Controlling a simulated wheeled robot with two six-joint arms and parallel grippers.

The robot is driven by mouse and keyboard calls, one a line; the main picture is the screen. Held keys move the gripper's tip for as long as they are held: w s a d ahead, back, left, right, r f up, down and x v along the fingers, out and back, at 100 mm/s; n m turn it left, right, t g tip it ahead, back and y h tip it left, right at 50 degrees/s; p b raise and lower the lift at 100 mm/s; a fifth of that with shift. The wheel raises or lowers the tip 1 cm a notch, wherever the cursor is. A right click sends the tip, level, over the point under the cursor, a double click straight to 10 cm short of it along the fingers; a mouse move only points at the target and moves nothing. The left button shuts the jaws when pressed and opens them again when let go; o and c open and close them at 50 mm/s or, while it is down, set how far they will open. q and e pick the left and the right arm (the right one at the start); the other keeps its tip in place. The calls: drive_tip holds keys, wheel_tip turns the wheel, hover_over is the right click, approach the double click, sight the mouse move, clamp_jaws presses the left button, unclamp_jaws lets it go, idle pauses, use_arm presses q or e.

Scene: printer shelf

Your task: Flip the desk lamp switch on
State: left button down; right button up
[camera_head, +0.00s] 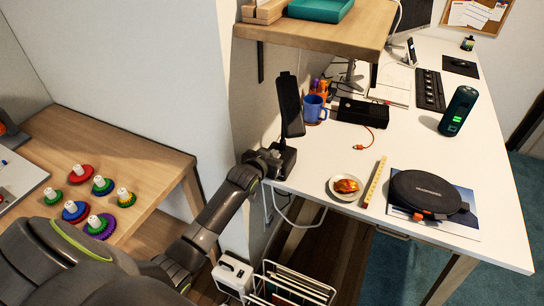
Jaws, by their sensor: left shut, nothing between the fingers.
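A black upright device with a flat, tall panel (290,106) stands at the near left corner of the white desk (330,150). It looks like the desk lamp, though I cannot be sure. Its dark base (287,155) is at the desk edge. My left arm reaches up to it from the lower left. My left gripper (272,160) is shut and empty, right at the base; I cannot tell whether it touches. The switch cannot be made out and may be hidden by the gripper. My right gripper is not in view.
A blue mug (313,109), a black box (362,112) and an orange cable (362,137) lie behind. A plate with food (345,187), a ruler (375,183) and a headphone case (427,192) are to the right. A wooden shelf (350,32) hangs above.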

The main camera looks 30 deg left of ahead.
use_arm(q)
drive_tip(key=shift+f, duration=0.4)
drive_tip(key=shift+s+f, duration=0.2)
drive_tip(key=shift+f, duration=0.2)
drive_tip(key=shift+r+p, duration=0.85)
drive_tip(key=shift+p, duration=0.1)
drive_tip(key=shift+w+r+p, duration=0.1)
drive_tip(key=shift+r+p, duration=0.4)
drive_tip(key=p+v, duration=0.1)
drive_tip(key=v, duration=1)
